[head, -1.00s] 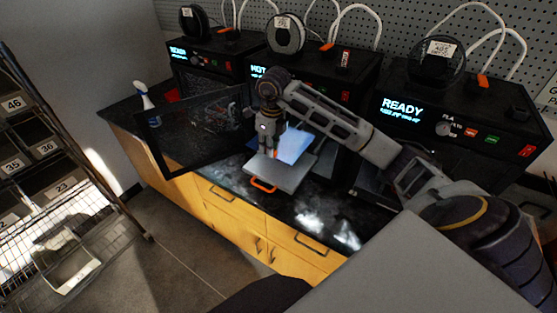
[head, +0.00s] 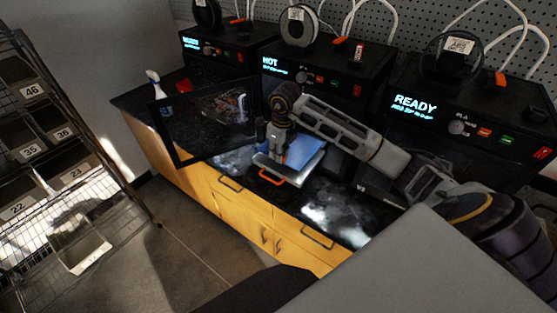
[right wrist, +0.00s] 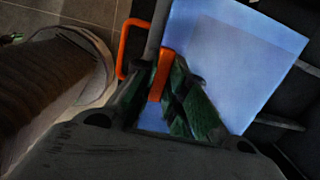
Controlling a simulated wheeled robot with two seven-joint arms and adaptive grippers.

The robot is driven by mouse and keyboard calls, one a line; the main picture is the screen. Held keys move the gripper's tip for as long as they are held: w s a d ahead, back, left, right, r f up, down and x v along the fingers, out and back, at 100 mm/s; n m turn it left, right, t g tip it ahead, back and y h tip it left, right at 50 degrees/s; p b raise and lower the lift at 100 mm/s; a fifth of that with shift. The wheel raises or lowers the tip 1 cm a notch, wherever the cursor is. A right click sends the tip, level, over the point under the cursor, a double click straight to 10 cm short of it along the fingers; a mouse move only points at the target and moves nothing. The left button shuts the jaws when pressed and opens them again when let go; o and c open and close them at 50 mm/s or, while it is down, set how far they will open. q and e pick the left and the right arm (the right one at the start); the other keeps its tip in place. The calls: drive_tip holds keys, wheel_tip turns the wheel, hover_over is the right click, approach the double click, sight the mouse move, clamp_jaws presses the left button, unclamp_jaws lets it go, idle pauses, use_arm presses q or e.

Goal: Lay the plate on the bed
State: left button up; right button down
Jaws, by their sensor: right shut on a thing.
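The plate (head: 306,151) is a thin, bluish, flat sheet in the head view. It also fills the upper middle of the right wrist view (right wrist: 225,60), with an orange tab (right wrist: 161,75) at its near edge. My right gripper (head: 277,153) is shut on that tab. The plate is over the grey bed (head: 291,179), low and close to it; I cannot tell whether they touch. The bed sticks out in front of the middle printer, with an orange handle (head: 271,177) at its front. The gripper hides part of the plate. My left gripper is not in view.
The middle printer (head: 318,80) reads HOT, and its dark door (head: 208,122) stands open at left. The right printer (head: 455,115) reads READY. A spray bottle (head: 154,80) stands at the counter's left end. A wire rack (head: 60,150) with numbered bins is far left.

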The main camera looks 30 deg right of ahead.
drive_tip(key=shift+f, duration=1.9)
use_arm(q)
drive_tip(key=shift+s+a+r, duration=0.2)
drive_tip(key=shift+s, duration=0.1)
use_arm(e)
drive_tip(key=shift+f, duration=0.15)
drive_tip(key=c, duration=1.4)
unclamp_jaws()
drive_tip(key=shift+c, duration=0.2)
use_arm(q)
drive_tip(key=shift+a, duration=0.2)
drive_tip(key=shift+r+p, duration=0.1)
drive_tip(key=shift+p, duration=0.2)
